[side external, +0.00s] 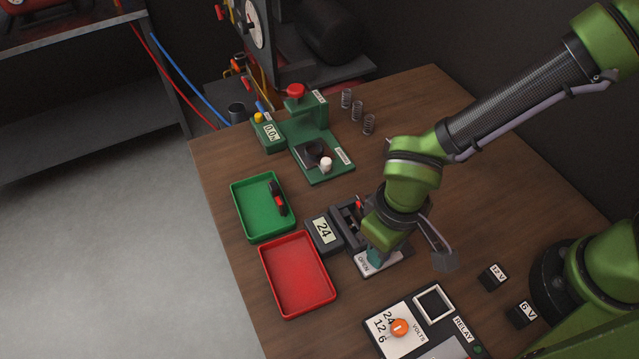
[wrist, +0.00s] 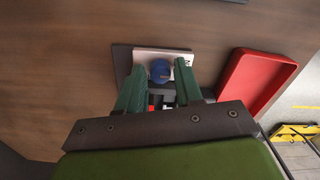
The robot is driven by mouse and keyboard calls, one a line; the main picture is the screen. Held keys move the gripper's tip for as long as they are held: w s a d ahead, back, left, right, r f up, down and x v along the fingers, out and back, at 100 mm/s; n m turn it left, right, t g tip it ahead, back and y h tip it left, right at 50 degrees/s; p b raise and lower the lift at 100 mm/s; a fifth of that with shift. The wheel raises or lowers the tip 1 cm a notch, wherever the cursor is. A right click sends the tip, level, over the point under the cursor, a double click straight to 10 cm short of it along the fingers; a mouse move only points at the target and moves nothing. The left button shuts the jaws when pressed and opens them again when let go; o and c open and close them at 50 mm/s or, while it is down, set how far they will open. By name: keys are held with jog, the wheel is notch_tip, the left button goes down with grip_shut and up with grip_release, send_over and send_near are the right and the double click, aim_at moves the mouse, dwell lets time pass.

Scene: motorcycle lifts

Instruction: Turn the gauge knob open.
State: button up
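The gauge knob (wrist: 161,71) is a round blue knob on a white plate (wrist: 147,57) in the wrist view. In the side view my gripper (side external: 376,254) is low over the plate and the wrist hides most of the knob. I cannot tell whether the fingers touch it.
A green press (side external: 318,145) and several springs (side external: 357,109) are behind. A relay box with an orange dial (side external: 399,328) is in front. Bare table lies right of the springs.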

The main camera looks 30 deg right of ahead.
notch_tip(320, 180, up, 17)
dwell(0.7)
jog(key=shift+f, duration=0.1)
jog(key=w+d+r+m+t+y, duration=0.1)
jog(key=d+r+m+t, duration=0.1)
jog(key=d, duration=1)
jog(key=w+d+r+m+t+y, duration=0.1)
jog(key=d+m+t, duration=0.4)
jog(key=d, duration=0.6)
jog(key=shift+w+d+r, duration=0.2)
jog(key=shift+d+r, duration=0.15)
jog(key=shift+r, duration=0.45)
